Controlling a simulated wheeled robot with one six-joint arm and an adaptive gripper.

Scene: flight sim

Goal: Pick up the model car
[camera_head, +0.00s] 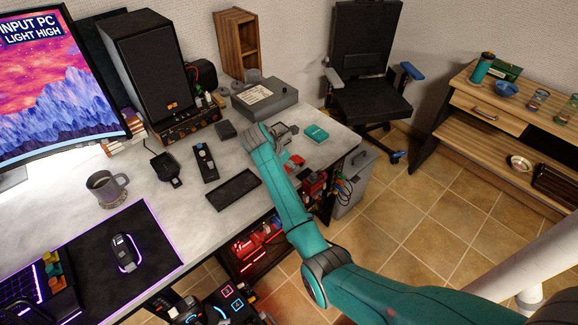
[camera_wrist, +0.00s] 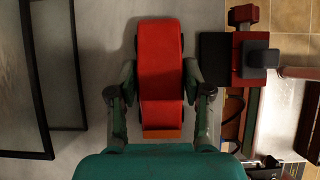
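The red model car (camera_wrist: 160,70) fills the middle of the wrist view, long and narrow, with dark wheels at its sides and an orange strip at its near end. The two fingers of my gripper (camera_wrist: 160,98) lie one on each side of it, with their tips very close to its flanks. Whether they press on it cannot be told. In the head view, a red part that looks like the car (camera_head: 294,163) shows near the desk's right edge beside my teal arm. My arm hides most of the gripper there.
A black tray (camera_head: 233,190) lies left of the arm; its frame also shows in the wrist view (camera_wrist: 50,155). A grey box (camera_head: 264,101) and a teal box (camera_head: 316,134) stand near the wrist. Red and black items (camera_head: 313,183) sit just past the desk edge.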

